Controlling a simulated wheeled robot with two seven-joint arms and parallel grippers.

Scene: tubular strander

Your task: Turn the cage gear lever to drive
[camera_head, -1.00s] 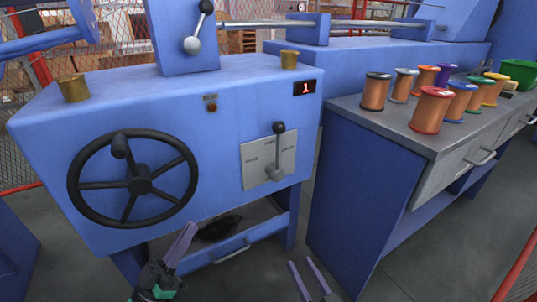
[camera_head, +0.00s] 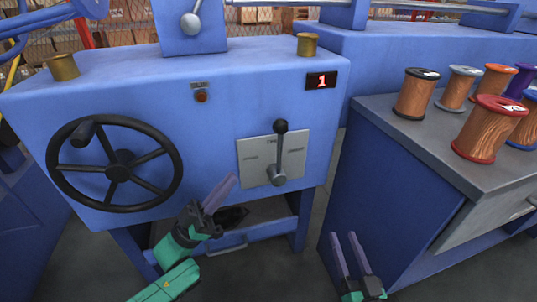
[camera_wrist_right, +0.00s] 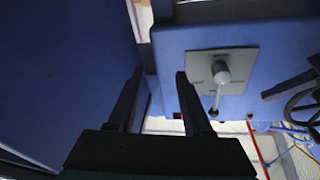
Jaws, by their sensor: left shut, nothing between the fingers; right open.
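The cage gear lever (camera_head: 279,150) has a black knob and a grey hub, and stands about upright on a light grey plate (camera_head: 248,171) on the front of the blue machine. The plate has small labels that I cannot read. In the right wrist view the lever (camera_wrist_right: 218,92) appears inverted, its knob low in the picture. My left gripper (camera_head: 233,182) is shut and empty, below and left of the plate. My right gripper (camera_head: 343,236) is open and empty, below and right of the lever; its fingers also show in the right wrist view (camera_wrist_right: 156,76). Neither touches the lever.
A black handwheel (camera_head: 117,172) is left of the plate. A red display (camera_head: 321,81) reads 1. A blue bench (camera_head: 395,215) with several wire spools stands at the right, close to my right gripper. A drawer (camera_head: 240,242) sits under the machine.

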